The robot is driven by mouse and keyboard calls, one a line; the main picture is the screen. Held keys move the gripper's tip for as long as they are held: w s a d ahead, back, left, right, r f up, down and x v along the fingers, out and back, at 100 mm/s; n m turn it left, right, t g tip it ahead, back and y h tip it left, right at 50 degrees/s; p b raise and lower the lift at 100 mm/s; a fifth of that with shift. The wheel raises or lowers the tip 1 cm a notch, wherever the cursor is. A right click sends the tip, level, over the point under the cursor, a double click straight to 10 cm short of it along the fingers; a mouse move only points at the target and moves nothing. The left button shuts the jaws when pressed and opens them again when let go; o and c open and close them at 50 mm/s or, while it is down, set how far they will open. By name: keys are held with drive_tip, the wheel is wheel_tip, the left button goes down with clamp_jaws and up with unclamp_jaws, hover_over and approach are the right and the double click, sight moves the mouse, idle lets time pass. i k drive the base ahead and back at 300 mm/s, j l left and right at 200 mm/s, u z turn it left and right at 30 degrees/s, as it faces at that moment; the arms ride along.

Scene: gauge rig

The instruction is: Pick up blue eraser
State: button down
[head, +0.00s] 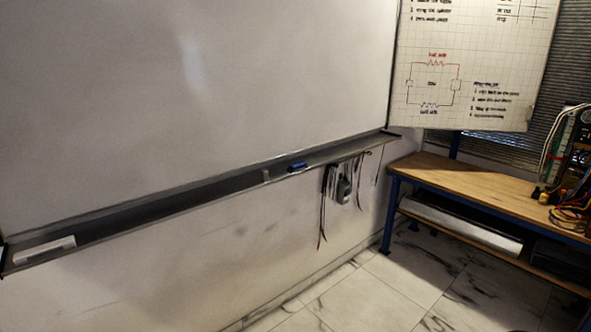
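A small blue object (297,167), which looks like the blue eraser, lies in the dark tray (150,212) under the whiteboard, right of the picture's middle. It is small in the view, and its details cannot be made out. Nothing covers it. A small grey piece (266,175) sits just left of it in the tray. My gripper is not in view.
A white block (45,249) lies at the tray's left end. Cables and a grey device (344,189) hang below the tray's right part. A wooden-topped bench (480,180) with wired equipment (575,170) stands at right. The tiled floor (370,295) before it is clear.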

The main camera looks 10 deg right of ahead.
sight(294, 167)
drive_tip(key=i+l+u, duration=0.1)
drive_tip(key=u, duration=0.4)
drive_tip(key=i+l+u, duration=0.15)
drive_tip(key=u, duration=0.35)
drive_tip(key=i+l+u, duration=0.1)
drive_tip(key=i+l, duration=0.45)
drive_tip(key=l, duration=0.3)
drive_tip(key=i+l+u, duration=0.15)
drive_tip(key=i+l, duration=0.15)
drive_tip(key=l, duration=0.15)
drive_tip(key=i+l+u, duration=0.1)
drive_tip(key=i+l, duration=0.15)
drive_tip(key=l, duration=0.2)
drive_tip(key=i+l, duration=0.25)
drive_tip(key=l, duration=0.25)
drive_tip(key=i+l+u, duration=0.15)
drive_tip(key=l, duration=0.3)
drive_tip(key=i+l+u, duration=0.1)
drive_tip(key=i+l, duration=0.15)
drive_tip(key=l, duration=0.3)
drive_tip(key=i+l, duration=0.2)
drive_tip(key=l, duration=0.3)
drive_tip(key=u, duration=0.05)
